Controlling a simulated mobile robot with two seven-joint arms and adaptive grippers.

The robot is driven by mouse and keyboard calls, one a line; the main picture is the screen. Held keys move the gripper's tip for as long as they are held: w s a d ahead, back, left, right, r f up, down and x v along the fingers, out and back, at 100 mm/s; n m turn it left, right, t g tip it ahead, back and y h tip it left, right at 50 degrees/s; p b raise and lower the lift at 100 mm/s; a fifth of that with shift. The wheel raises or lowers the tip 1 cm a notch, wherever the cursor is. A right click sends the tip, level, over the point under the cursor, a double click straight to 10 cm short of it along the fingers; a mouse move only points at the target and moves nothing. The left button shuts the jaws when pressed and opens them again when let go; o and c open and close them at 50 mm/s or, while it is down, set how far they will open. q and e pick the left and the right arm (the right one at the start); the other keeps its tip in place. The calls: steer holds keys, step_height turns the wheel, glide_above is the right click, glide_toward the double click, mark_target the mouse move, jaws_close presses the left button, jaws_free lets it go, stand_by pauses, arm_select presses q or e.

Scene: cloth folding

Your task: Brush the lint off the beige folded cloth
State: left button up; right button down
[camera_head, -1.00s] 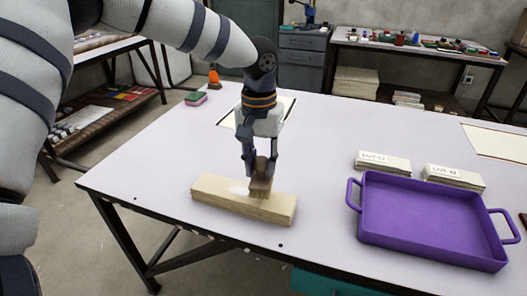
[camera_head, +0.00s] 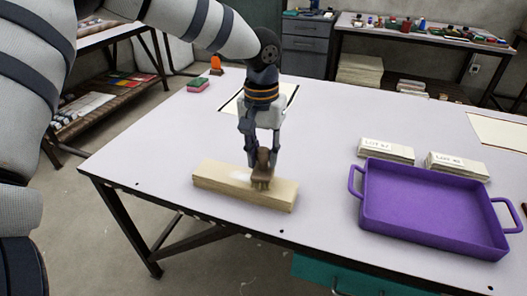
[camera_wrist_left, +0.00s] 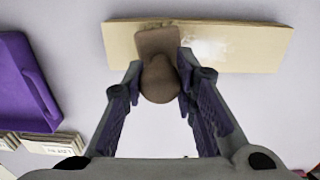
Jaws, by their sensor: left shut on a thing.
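The beige folded cloth (camera_head: 220,181) lies as a long flat block near the table's front edge. A pale patch of lint (camera_head: 240,175) shows on its top, left of the brush in the head view; it also shows in the left wrist view (camera_wrist_left: 207,50). My left gripper (camera_head: 261,160) is shut on the handle of a brown brush (camera_head: 262,175). The brush's bristles are at the cloth's top, right of its middle; I cannot tell whether they touch. In the left wrist view the brush (camera_wrist_left: 159,80) sits between the two fingers. My right gripper is out of view.
A purple tray (camera_head: 430,212) with two handles stands on the right of the table (camera_head: 330,130). Two labelled cloth stacks, one on the left (camera_head: 386,153) and one on the right (camera_head: 456,167), lie behind it. A green and pink sponge (camera_head: 198,85) is at the back left.

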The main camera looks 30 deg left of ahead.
mark_target(238, 176)
arm_select(q)
steer(key=shift+f, duration=0.7)
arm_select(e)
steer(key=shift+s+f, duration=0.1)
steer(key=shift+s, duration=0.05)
